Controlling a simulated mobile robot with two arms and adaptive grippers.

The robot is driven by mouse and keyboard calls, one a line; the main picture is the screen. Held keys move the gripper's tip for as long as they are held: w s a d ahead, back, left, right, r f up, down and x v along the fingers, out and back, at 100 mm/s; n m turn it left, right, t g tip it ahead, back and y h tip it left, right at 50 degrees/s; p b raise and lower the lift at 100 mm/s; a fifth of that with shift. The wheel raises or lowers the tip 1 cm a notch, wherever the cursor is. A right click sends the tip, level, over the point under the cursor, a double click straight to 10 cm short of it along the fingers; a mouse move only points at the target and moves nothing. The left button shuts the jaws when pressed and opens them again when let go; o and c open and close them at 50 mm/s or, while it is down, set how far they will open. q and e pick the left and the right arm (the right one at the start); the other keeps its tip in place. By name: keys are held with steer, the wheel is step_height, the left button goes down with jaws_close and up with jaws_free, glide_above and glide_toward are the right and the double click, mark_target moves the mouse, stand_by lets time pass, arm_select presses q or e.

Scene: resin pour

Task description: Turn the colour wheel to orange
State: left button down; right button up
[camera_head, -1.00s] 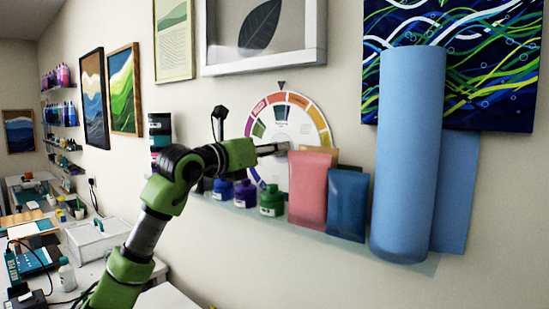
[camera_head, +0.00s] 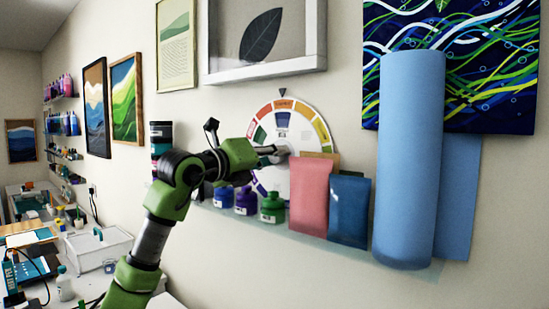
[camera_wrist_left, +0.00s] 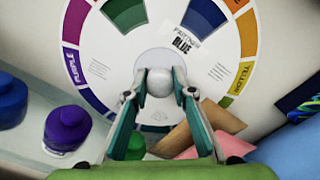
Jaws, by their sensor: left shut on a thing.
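The colour wheel (camera_head: 316,152) is a round white disc on the wall with coloured segments round its rim. A dark pointer (camera_head: 282,92) sits above its top, and an orange segment (camera_head: 284,104) lies just below that pointer. The left wrist view shows the wheel (camera_wrist_left: 105,70) close up, with the words "partner blue" beside a dark blue patch. My left gripper (camera_head: 281,151) is at the wheel's centre, shut on a round grey knob (camera_wrist_left: 160,84), with one finger on each side. Pouches hide the wheel's lower right. My right gripper is not in view.
A clear shelf (camera_head: 340,249) below the wheel holds small bottles (camera_head: 271,207), a pink pouch (camera_head: 309,195), a blue pouch (camera_head: 349,208) and a tall blue roll (camera_head: 409,160). The pouches stand close to my left gripper. A framed leaf picture (camera_head: 264,40) hangs above.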

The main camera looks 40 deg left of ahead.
arm_select(q)
steer(key=shift+r, duration=0.1)
steer(key=c, duration=1.7)
jaws_free()
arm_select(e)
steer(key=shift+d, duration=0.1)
arm_select(q)
steer(key=s+a, duration=0.1)
steer(key=s, duration=1.1)
